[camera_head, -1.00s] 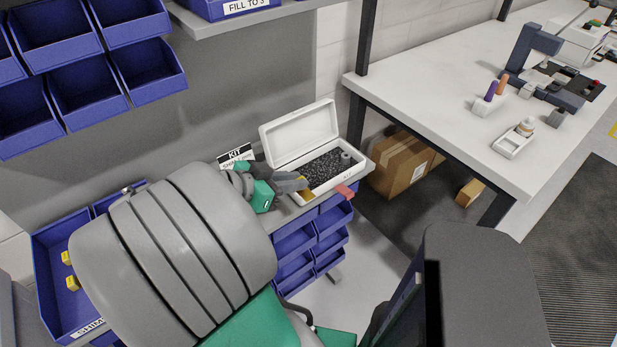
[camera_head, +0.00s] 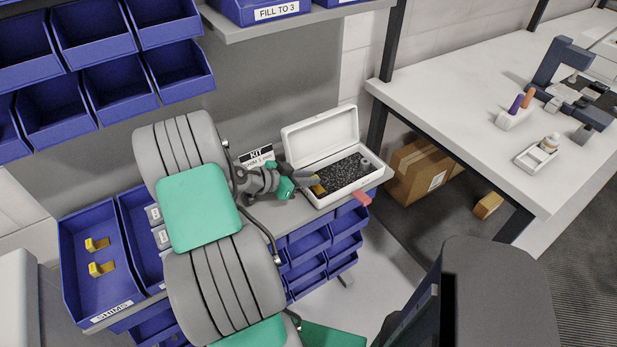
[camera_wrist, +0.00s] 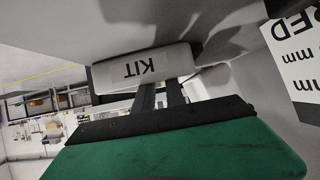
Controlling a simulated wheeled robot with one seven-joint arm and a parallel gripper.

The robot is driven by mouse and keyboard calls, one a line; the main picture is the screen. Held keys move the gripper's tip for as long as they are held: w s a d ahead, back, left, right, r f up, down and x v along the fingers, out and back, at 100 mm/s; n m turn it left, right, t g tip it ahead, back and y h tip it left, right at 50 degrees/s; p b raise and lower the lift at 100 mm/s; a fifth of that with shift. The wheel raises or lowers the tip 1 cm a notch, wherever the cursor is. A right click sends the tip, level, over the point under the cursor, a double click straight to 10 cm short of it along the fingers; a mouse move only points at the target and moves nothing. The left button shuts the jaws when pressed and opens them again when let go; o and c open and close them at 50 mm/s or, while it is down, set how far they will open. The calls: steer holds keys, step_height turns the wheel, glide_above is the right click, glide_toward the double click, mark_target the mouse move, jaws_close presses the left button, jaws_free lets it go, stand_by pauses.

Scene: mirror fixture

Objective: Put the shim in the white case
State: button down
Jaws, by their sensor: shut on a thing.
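The white case (camera_head: 342,194) stands open on the bench in the head view, its lid tipped up at the back and dark foam inside. My gripper (camera_head: 313,183) is at the left end of the case. It is shut on a yellow shim (camera_head: 318,189), which shows at the fingertips by the case's left inner end. I cannot tell whether the shim touches the foam. In the wrist view, the fingers of my gripper (camera_wrist: 160,96) reach toward the case's end (camera_wrist: 140,68), labelled KIT. The shim is hidden there.
Two more yellow shims (camera_head: 100,256) lie in a blue bin (camera_head: 75,285) at left. A small grey part (camera_head: 365,162) sits at the case's right end. A red piece (camera_head: 361,198) is at the front edge.

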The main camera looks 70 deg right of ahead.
steer(key=shift+f, duration=0.1)
steer(key=shift+a+f+b, duration=0.3)
steer(key=shift+f+b, duration=0.45)
steer(key=shift+b, duration=0.1)
steer(key=c, duration=1.5)
jaws_free()
steer(key=shift+s+a+f, duration=0.1)
steer(key=shift+s, duration=0.05)
steer(key=shift+o, duration=0.6)
steer(key=shift+r+p, duration=0.3)
steer(key=shift+p, duration=0.1)
steer(key=shift+r+p, duration=0.5)
steer(key=shift+p, duration=0.15)
steer(key=v, duration=0.3)
steer(key=b+v, duration=0.1)
steer(key=v, duration=0.7)
steer(key=shift+w+r, duration=0.15)
steer(key=shift+w, duration=0.2)
steer(key=shift+w+r, duration=0.15)
steer(key=shift+r, duration=0.05)
